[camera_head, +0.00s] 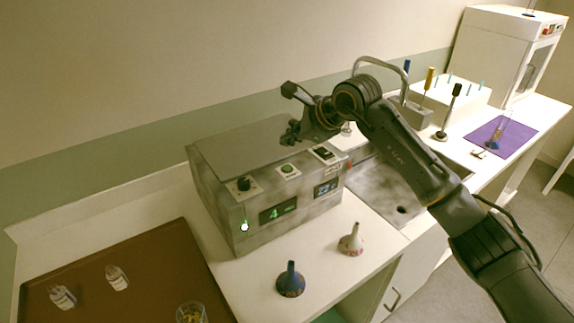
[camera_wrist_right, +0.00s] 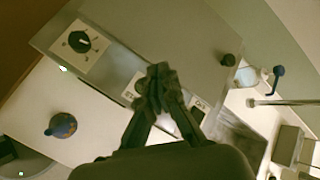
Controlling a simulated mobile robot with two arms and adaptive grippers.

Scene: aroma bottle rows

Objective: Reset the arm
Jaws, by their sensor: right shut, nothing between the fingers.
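My right arm reaches in from the right in the head view. Its gripper (camera_head: 290,132) is above the right part of the grey machine (camera_head: 230,160), over its lid. In the right wrist view the gripper (camera_wrist_right: 158,75) has its fingertips together and nothing between them. The machine's front has a black knob (camera_head: 244,184), a green button (camera_head: 288,169), a switch (camera_head: 324,153) and green and blue displays. My left gripper is not in view.
A brown tray (camera_head: 150,270) at the left holds two small bottles and a glass. A sink (camera_head: 385,190) and a purple mat (camera_head: 490,135) lie to the right.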

